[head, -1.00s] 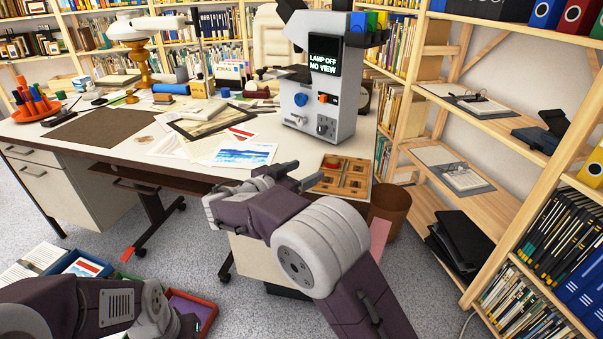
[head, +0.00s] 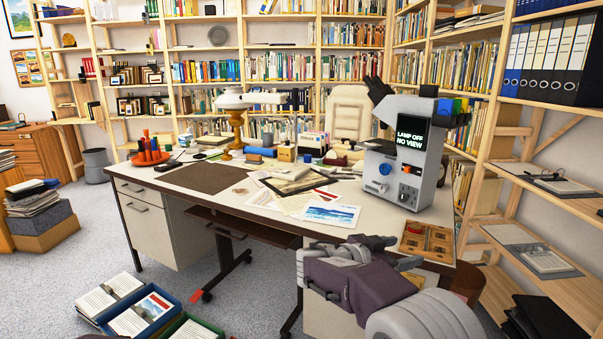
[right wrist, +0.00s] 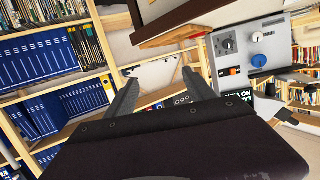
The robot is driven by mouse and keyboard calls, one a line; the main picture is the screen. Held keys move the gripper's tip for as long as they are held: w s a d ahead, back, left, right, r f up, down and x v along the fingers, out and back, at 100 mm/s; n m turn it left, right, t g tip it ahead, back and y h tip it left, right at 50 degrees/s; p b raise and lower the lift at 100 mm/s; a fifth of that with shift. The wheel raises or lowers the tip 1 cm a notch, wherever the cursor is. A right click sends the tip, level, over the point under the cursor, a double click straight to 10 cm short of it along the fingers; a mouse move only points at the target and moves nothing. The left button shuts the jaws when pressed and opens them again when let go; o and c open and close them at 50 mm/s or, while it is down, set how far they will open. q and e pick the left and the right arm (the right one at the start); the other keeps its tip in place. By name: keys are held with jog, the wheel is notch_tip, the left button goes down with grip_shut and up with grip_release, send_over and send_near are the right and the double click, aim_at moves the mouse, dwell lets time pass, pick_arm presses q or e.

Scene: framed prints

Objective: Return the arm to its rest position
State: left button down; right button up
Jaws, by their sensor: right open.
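My right arm comes in from the lower right of the head view. Its right gripper (head: 396,252) is open, with nothing seen between its fingers, in front of the desk's near right edge. In the right wrist view the two dark fingers (right wrist: 162,92) stand apart, with shelving behind them and the grey microscope-like device at the right. My left gripper is not in view.
The desk (head: 215,204) carries a grey device (head: 404,165) reading "LAMP OFF NO VIEW", a wooden tray (head: 427,240), prints (head: 331,214) and a lamp (head: 236,105). Wooden shelves (head: 541,190) stand close on the right. Open boxes (head: 145,312) lie on the floor at lower left.

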jog(key=s+d+f+n+g+y, duration=0.1)
jog(key=s+d+f+g+y, duration=0.25)
jog(key=s+f, duration=0.45)
jog(key=s+d+f+g+y, duration=0.2)
jog(key=s+d+f+g, duration=0.15)
jog(key=s+f, duration=0.4)
jog(key=s+a+f+n+y, duration=0.8)
jog(key=s+a+f+n, duration=0.1)
jog(key=s+a, duration=0.25)
notch_tip(320, 180, up, 36)
jog(key=w+a+n+p, duration=0.1)
jog(key=n+p, duration=0.1)
jog(key=p, duration=3.4)
jog(key=shift+w+f+n+t, duration=0.15)
jog(key=shift+w+n+t, duration=0.15)
jog(key=shift+t, duration=0.1)
